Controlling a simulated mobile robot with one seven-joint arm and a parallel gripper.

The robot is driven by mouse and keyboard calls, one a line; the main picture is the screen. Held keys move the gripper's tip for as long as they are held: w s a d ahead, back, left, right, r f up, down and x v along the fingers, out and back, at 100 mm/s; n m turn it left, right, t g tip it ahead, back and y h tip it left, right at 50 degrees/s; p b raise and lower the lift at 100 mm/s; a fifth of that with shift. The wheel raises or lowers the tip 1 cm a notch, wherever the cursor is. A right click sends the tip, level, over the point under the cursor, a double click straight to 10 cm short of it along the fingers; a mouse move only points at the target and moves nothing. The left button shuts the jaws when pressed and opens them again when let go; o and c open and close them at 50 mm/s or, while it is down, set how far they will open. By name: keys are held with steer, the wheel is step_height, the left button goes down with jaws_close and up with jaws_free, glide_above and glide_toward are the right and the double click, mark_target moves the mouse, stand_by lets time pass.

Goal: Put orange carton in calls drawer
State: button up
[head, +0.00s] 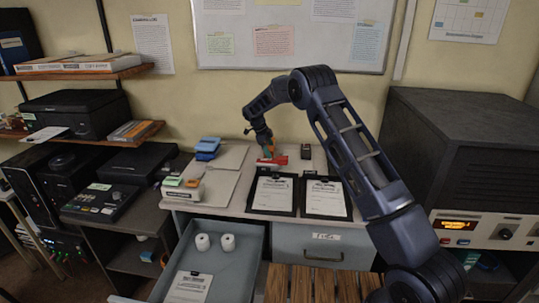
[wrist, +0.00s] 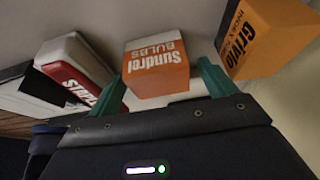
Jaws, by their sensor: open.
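An orange and white carton lettered "Sundrel BULBS" (wrist: 157,72) stands between the green fingers of my gripper (wrist: 162,80) in the wrist view. My gripper is open, a finger on each side of the carton; I cannot tell whether they touch it. In the head view my gripper (head: 266,151) is low over the back of the desk, mostly hiding the cartons. An open grey drawer (head: 246,262) is at front left; its label is not visible. A shut drawer (head: 290,240) beside it has an unreadable label.
The open drawer holds two white rolls (head: 228,242) and a paper sheet (head: 189,287). Two clipboards (head: 272,194) (head: 325,198) lie on the desk before my gripper. A red and white carton (wrist: 78,68) is left of the fingers. A large dark cabinet (head: 455,140) stands at right.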

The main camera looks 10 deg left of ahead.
steer(key=shift+x, duration=0.95)
steer(key=c, duration=1.2)
steer(key=shift+o, duration=0.2)
steer(key=shift+r, duration=0.1)
